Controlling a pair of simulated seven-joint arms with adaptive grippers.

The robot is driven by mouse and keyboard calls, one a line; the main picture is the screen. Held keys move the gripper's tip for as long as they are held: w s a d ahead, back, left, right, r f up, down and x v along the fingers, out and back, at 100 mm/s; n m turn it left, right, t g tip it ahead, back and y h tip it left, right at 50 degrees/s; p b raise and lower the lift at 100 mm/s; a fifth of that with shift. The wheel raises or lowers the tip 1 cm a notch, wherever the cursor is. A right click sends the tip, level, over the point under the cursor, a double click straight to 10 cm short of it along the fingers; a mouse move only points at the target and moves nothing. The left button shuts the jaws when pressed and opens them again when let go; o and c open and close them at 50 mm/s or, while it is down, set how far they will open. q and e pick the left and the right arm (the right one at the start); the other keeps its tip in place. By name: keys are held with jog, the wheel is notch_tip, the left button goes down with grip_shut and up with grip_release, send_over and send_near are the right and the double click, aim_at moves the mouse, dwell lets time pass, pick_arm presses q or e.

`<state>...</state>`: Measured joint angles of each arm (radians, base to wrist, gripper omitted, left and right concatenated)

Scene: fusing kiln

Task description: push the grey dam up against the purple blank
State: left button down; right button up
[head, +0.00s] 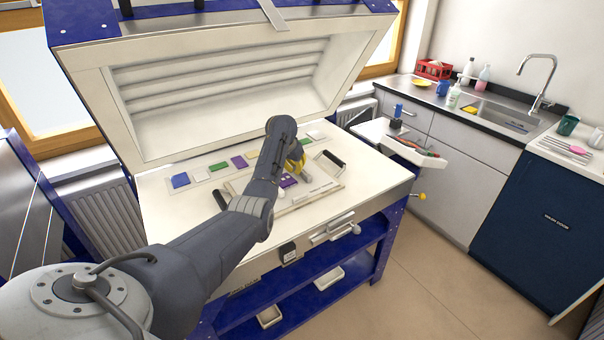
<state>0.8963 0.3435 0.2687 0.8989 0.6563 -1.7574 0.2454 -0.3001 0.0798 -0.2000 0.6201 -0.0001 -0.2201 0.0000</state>
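My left arm reaches in over the open kiln's bed. Its gripper (304,174) points down above the kiln shelf, close to a purple blank (288,181). Its fingers are small and partly hidden by the wrist, so I cannot tell whether they are open or shut. The purple blank lies flat on the shelf, partly covered by the arm. A pale bar (321,189) lies on the shelf to the right of the blank, apart from it; I cannot tell for sure whether it is the grey dam. My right gripper is out of view.
The pale shelf (300,204) has dark handles at its left (222,199) and right (333,158) ends. Behind it lies a row of coloured pieces, including a blue one (180,180) and another purple one (238,162). The raised lid (225,85) stands over the back.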

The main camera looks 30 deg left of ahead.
pick_arm(q)
notch_tip(320, 180, up, 9)
dwell(1.0)
jog(key=shift+f, duration=0.1)
